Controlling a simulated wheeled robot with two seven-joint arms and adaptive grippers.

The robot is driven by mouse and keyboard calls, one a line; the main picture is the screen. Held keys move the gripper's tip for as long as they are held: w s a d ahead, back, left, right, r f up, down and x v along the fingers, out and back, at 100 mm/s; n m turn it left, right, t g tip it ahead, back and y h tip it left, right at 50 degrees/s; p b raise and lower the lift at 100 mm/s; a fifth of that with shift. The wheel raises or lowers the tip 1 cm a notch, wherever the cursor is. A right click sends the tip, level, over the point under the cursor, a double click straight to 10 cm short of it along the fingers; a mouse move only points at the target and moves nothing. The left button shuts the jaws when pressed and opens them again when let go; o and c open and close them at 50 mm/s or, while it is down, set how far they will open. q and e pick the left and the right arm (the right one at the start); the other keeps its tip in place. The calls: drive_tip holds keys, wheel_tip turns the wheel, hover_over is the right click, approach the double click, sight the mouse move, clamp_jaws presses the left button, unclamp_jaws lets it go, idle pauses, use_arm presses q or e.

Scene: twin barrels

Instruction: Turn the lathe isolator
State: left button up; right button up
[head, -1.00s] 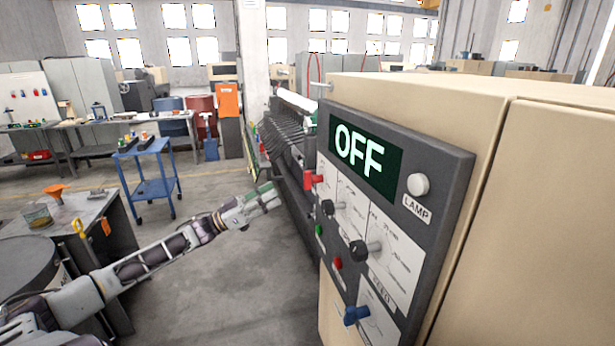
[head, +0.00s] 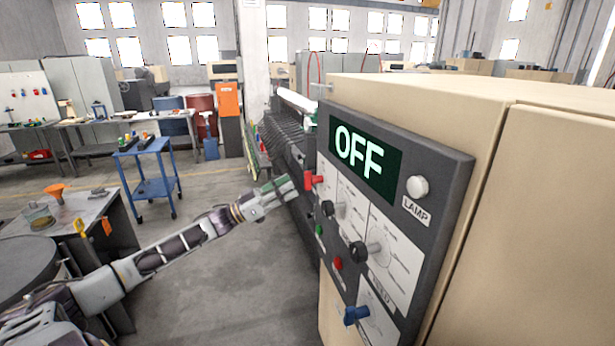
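The lathe's dark control panel (head: 452,165) is on the beige cabinet at right, with a lit display (head: 362,159) reading OFF. A red handle (head: 311,180), which looks like the isolator, sticks out at the panel's left edge, below the display. My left gripper (head: 292,186) is just left of the red handle, its fingers pointing at it. I see a small gap or bare contact; I cannot tell which. The finger opening is too small to judge. My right gripper is out of view.
Black knobs (head: 357,251), a green button (head: 319,230), a red button (head: 338,263) and a blue knob (head: 356,315) are lower on the panel. A white lamp button (head: 418,186) is at its right. A blue cart (head: 157,187) stands left; the floor between is clear.

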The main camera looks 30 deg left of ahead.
sight(307, 190)
use_arm(q)
drive_tip(key=shift+p+x, duration=0.9)
drive_tip(key=shift+x, duration=2.85)
clamp_jaws()
